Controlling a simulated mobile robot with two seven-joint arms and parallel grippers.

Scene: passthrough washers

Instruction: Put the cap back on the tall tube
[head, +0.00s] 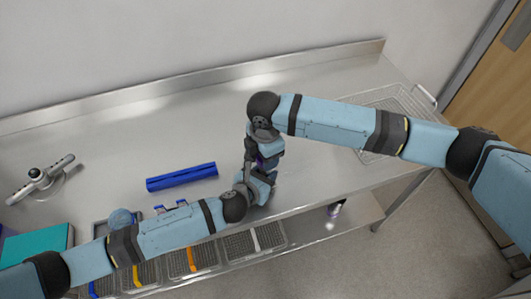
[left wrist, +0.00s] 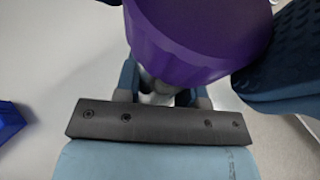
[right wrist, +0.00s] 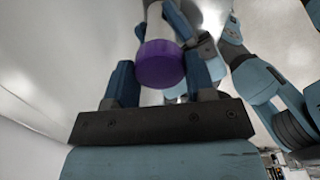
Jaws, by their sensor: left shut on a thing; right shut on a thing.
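A purple cap (right wrist: 160,64) is between the fingers of my right gripper (right wrist: 162,80) in the right wrist view, its flat end towards the camera. A pale tube (right wrist: 155,22) is in line behind it. In the left wrist view the cap (left wrist: 195,35) looms large at the top, and a pale piece of the tube shows between the fingers of my left gripper (left wrist: 163,95). My left gripper is shut on the tube and my right gripper on the cap. The cap and tube look close together; whether they touch is hidden. In the head view the grippers meet above the bench's front.
On the steel bench (head: 110,155) lie a blue rack (head: 182,177), a grey-white device (head: 42,182) and a teal box (head: 38,243). A wire basket (head: 385,100) is at the right. Several trays (head: 255,240) line the front.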

